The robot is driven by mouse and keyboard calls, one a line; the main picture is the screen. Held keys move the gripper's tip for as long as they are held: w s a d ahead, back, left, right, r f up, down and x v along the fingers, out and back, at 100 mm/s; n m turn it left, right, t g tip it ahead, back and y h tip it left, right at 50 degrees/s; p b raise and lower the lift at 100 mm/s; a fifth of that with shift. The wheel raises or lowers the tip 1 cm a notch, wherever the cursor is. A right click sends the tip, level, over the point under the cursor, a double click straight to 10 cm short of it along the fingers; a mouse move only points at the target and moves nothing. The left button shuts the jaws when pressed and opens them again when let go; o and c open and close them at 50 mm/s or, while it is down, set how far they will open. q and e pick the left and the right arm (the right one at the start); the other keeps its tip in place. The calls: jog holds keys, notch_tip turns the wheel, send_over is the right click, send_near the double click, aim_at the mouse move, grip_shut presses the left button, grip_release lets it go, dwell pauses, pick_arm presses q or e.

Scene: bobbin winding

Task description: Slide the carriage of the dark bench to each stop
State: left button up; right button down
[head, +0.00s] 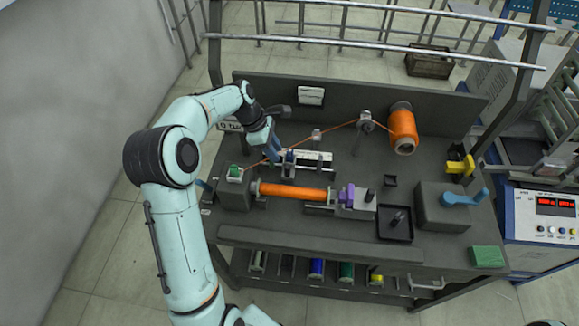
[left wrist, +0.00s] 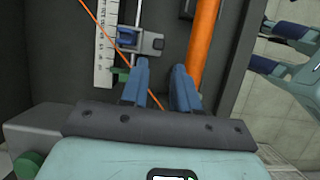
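The dark bench (head: 340,240) carries a rail with a white scale (head: 314,158), also in the left wrist view (left wrist: 104,50). The small carriage (head: 289,158), with a blue part, sits near the scale's left end. In the left wrist view the carriage (left wrist: 150,43) lies just beyond my fingertips, nearer the left finger. My left gripper (head: 272,152) is over the bench at the carriage's left; its blue fingers (left wrist: 160,65) are apart with nothing gripped. My right gripper (left wrist: 262,44) shows at the right edge of the left wrist view, fingers apart and empty.
An orange wound bobbin (head: 293,191) lies in front of the rail. Orange thread runs to a supply spool (head: 403,130) at the back right. A grey block with a blue handle (head: 462,197) and a black tray (head: 395,225) stand right. A metal rail (head: 370,48) crosses behind.

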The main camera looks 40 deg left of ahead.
aim_at(286, 166)
pick_arm(q)
jog(key=x, duration=1)
jog(key=shift+w+f, duration=0.15)
jog(key=shift+f, duration=0.05)
grip_shut()
